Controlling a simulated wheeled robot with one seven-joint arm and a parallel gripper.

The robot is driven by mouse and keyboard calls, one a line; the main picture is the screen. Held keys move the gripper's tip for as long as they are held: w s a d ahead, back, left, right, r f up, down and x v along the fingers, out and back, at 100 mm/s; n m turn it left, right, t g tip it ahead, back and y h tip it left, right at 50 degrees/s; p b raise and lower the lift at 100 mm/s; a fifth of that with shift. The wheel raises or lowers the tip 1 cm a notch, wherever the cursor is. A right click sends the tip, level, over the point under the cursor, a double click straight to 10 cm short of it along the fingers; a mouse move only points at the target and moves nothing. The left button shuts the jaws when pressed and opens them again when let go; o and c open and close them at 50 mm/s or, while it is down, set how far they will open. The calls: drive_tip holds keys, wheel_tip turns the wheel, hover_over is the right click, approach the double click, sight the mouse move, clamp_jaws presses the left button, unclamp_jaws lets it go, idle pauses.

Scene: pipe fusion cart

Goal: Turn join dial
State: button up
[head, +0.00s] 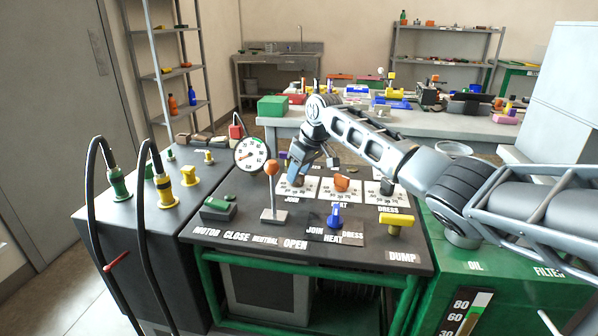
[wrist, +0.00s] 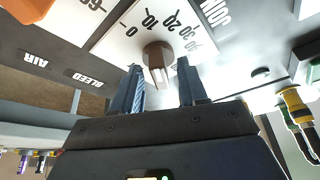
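The join dial is a white plate (wrist: 118,45) with a printed scale and a brown knob (wrist: 157,54), beside the upside-down word JOIN in the wrist view. In the head view its plate (head: 284,190) is at the left of a row of three, with its knob mostly hidden by my gripper (head: 298,176). In the wrist view my gripper (wrist: 160,66) is open. Its two blue-grey fingertips are at either side of the knob's near end, with gaps visible. I cannot tell whether they reach down around it.
The heat dial (head: 342,183) and dress dial (head: 387,186) are to the right. An orange-topped lever (head: 272,168) stands close at the left, near a round gauge (head: 250,155). A blue selector knob (head: 334,216) and yellow dump handle (head: 396,220) are in front. Hoses rise at the far left.

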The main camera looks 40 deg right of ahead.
clamp_jaws()
drive_tip(key=shift+r+p, duration=0.15)
drive_tip(key=shift+p, duration=0.3)
drive_tip(key=m+p, duration=0.2)
drive_tip(key=shift+a+r+h+p, duration=0.1)
drive_tip(key=shift+a+h+p, duration=0.05)
drive_tip(key=shift+h+p, duration=0.25)
drive_tip(key=m+h+p, duration=0.1)
drive_tip(key=m+p, duration=0.1)
drive_tip(key=p, duration=0.1)
drive_tip(key=shift+m, duration=0.4)
drive_tip(key=m+p, duration=0.1)
drive_tip(key=m, duration=0.1)
drive_tip(key=m+g+h+p, duration=0.1)
drive_tip(key=m, duration=0.1)
drive_tip(key=shift+w+a+h, duration=0.1)
drive_tip(key=shift+h, duration=0.2)
drive_tip(key=m, duration=0.3)
drive_tip(key=shift+f+g+h, duration=0.25)
drive_tip(key=shift+g+h, duration=0.05)
drive_tip(key=shift+w+m+g+h+b, duration=0.1)
drive_tip(key=shift+m+g+h+b, duration=0.4)
drive_tip(key=shift+m, duration=0.9)
